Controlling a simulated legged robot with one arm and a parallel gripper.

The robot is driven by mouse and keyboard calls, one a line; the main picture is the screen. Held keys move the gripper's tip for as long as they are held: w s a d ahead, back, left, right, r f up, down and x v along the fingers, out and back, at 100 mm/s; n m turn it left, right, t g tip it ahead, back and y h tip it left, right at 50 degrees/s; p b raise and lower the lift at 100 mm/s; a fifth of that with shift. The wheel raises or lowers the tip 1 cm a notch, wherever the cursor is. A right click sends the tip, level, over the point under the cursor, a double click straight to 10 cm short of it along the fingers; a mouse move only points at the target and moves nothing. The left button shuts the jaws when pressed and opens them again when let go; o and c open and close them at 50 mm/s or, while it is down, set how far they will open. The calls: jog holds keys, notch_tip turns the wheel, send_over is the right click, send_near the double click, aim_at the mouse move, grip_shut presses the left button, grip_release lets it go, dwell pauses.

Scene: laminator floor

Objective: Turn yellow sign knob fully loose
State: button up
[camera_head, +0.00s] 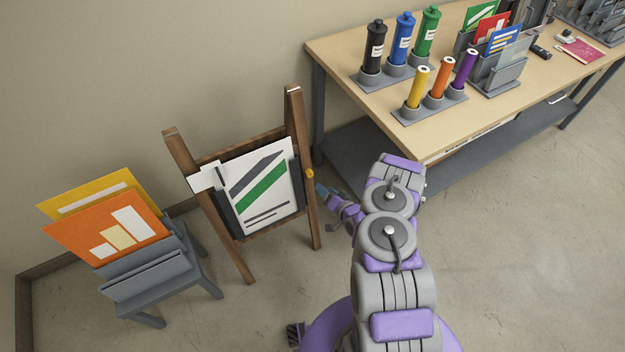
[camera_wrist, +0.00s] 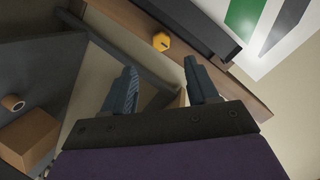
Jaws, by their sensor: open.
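The yellow knob (camera_head: 310,173) sits on the right post of a wooden easel (camera_head: 301,125). The easel holds a white sign (camera_head: 262,186) with green and dark grey stripes. In the wrist view the yellow knob (camera_wrist: 161,41) shows whole, with facets, on the brown post (camera_wrist: 200,62), beyond the fingertips. My gripper (camera_wrist: 160,78) is open and empty, its two blue-grey fingers apart. In the head view my gripper (camera_head: 322,190) is just right of the post, close to the knob. Any contact with the post cannot be told.
A wooden table (camera_head: 345,50) with tubes and card holders stands at right, its grey lower shelf (camera_head: 350,150) near my arm. A grey rack (camera_head: 150,275) with orange and yellow signs stands left of the easel. Floor (camera_head: 500,240) at lower right is clear.

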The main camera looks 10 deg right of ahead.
aim_at(311, 175)
jog(key=b+x, duration=0.3)
jog(key=x, duration=0.7)
jog(key=shift+w, duration=0.2)
jog(key=shift+c, duration=0.2)
jog(key=c, duration=1)
